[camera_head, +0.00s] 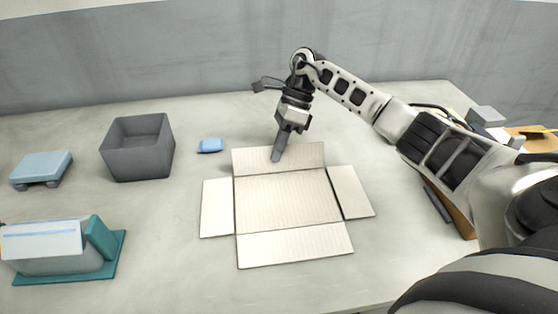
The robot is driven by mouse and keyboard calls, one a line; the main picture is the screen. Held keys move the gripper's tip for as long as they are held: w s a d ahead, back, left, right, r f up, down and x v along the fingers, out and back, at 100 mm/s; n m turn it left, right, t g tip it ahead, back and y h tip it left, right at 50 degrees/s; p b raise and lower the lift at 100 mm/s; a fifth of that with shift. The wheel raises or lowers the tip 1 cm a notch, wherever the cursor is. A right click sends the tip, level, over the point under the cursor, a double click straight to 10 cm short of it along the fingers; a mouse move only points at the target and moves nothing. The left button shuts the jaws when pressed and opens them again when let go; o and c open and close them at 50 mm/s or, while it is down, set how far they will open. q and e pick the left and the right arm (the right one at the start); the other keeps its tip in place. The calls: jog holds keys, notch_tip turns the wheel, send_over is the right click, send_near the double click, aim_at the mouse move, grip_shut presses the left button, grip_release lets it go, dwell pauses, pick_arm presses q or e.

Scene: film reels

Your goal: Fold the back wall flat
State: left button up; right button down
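A cardboard box (285,201) lies opened out on the table in the head view. Its left wall (217,208), right wall (351,191) and front wall (294,245) lie spread outward and look flat. The back wall (305,157) also extends outward at the far side and looks flat or nearly so. My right gripper (276,155) points down with its fingertips at the back wall, seemingly touching it. Its fingers look together, with nothing visible between them. My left gripper is not in view.
A grey open bin (138,148), a blue block (211,146) and a light blue item on dark feet (41,169) stand to the left. A teal holder (104,240) is at the front left. Several items, including a grey box (487,116), sit at the right. Bare table surrounds the cardboard.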

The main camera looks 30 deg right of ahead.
jog(key=shift+w+f+g+y+b, duration=0.35)
jog(key=shift+f+g+b, duration=0.15)
jog(key=shift+b, duration=0.65)
jog(key=shift+w+d+m+g+b, duration=0.15)
jog(key=shift+m+g+b, duration=0.15)
jog(key=shift+b, duration=0.55)
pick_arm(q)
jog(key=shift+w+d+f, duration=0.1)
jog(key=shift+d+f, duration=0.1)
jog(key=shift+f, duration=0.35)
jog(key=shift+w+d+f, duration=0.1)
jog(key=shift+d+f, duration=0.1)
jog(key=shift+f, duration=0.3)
pick_arm(e)
jog(key=shift+y, duration=0.25)
pick_arm(q)
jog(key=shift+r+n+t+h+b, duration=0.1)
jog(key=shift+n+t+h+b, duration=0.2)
jog(key=shift+b, duration=0.15)
pick_arm(e)
jog(key=shift+r, duration=0.15)
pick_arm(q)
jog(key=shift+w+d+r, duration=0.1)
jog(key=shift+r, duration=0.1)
pick_arm(e)
jog(key=shift+g, duration=0.3)
